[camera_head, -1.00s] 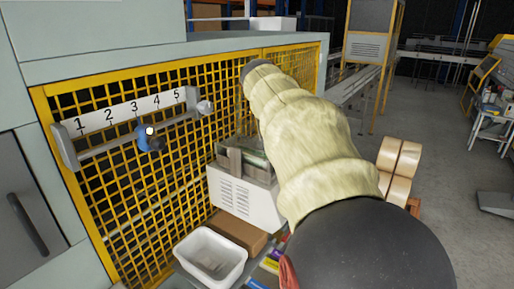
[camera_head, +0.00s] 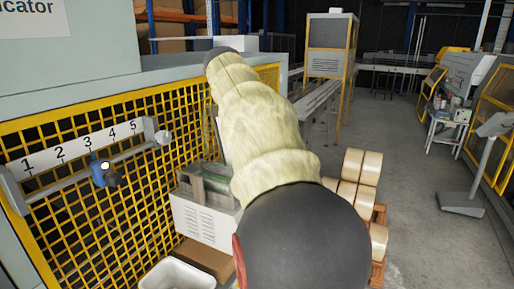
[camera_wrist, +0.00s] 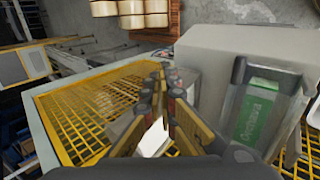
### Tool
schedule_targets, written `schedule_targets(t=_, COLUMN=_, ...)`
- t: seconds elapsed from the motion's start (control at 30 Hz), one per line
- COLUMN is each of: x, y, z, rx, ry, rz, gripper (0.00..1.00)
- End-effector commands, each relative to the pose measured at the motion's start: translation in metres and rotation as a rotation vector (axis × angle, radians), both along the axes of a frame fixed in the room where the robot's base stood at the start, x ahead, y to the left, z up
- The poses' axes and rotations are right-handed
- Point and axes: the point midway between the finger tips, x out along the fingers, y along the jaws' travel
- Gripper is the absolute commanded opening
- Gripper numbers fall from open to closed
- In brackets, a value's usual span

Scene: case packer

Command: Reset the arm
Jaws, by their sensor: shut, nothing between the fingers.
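My arm shows in the head view in a pale cream sleeve (camera_head: 262,120), reaching up and away past the yellow mesh guard. Its far end is dark, and the fingers cannot be made out there. In the wrist view my gripper (camera_wrist: 163,72) has its two fingers converging at the tips, shut with nothing held. It is over the yellow mesh (camera_wrist: 85,115), beside a light grey machine housing.
A numbered scale (camera_head: 80,147) with a blue slider knob (camera_head: 104,174) is mounted on the mesh guard. A white bin (camera_head: 178,276) sits below. Cream rolls (camera_head: 361,168) stand on a pallet to the right.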

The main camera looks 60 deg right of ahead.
Motion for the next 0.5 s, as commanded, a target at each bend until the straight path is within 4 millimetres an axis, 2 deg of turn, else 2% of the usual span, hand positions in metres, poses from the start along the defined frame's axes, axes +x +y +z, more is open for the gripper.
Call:
schedule_targets(t=0.1, x=0.001, y=-0.01, z=0.019, rx=-0.001, ry=-0.001, rz=-0.002, gripper=0.0)
schedule_targets(t=0.23, x=0.001, y=-0.017, z=0.032, rx=-0.001, ry=-0.001, rz=-0.001, gripper=0.0)
schedule_targets(t=0.5, x=0.001, y=-0.02, z=0.04, rx=0.0, ry=0.0, rz=0.0, gripper=0.0)
